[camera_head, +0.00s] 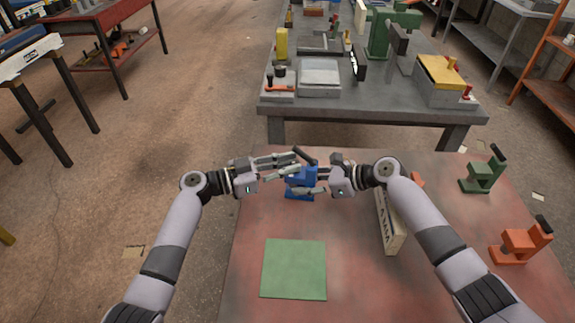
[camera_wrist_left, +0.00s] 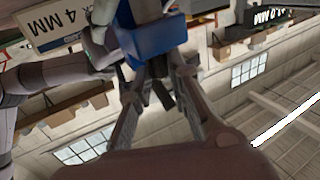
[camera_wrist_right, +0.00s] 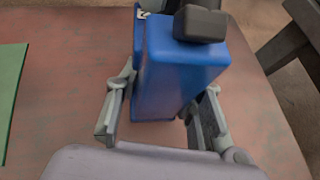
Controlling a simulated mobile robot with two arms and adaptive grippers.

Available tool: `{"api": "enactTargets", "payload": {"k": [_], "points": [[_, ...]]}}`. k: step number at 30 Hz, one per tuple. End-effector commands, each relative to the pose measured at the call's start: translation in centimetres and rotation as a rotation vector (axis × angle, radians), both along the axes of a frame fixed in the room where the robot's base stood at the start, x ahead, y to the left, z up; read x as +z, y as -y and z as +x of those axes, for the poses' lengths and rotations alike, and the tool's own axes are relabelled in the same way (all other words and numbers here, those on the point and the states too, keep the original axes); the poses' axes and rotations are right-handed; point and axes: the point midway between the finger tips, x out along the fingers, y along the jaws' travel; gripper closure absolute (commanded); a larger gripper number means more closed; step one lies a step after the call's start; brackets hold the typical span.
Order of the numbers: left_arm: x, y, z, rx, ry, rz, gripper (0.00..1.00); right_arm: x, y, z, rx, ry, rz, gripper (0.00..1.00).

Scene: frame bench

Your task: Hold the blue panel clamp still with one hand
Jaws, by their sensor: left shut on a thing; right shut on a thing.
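The blue panel clamp (camera_head: 300,178) stands upright on the near table, with a black lever at its top. My left gripper (camera_head: 296,165) reaches it from the left, at its upper part. In the left wrist view the clamp's blue body (camera_wrist_left: 150,40) is at the fingers, and a dark part lies between them. My right gripper (camera_head: 310,181) is shut on the clamp's body from the right. In the right wrist view the blue body (camera_wrist_right: 175,75) fills the space between the fingers. The fingers hide part of the clamp.
A green square mat (camera_head: 294,268) lies in front on the reddish table. A labelled board (camera_head: 391,222) stands right of the clamp. A green clamp (camera_head: 482,174) and an orange clamp (camera_head: 519,244) stand farther right. A grey bench (camera_head: 375,106) is behind.

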Motion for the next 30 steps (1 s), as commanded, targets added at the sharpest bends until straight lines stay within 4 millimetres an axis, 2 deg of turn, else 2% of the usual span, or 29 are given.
{"api": "enactTargets", "payload": {"k": [16,30], "points": [[-0.2,-0.21,0.78,-0.296,-0.003,0.004,1.0,-0.08,-0.05,-0.07,0.001,-0.002,0.0,0.8],[-0.28,-0.26,0.69,-0.389,-0.004,0.001,1.0,-0.09,-0.05,-0.1,0.002,-0.003,0.0,0.8]]}}
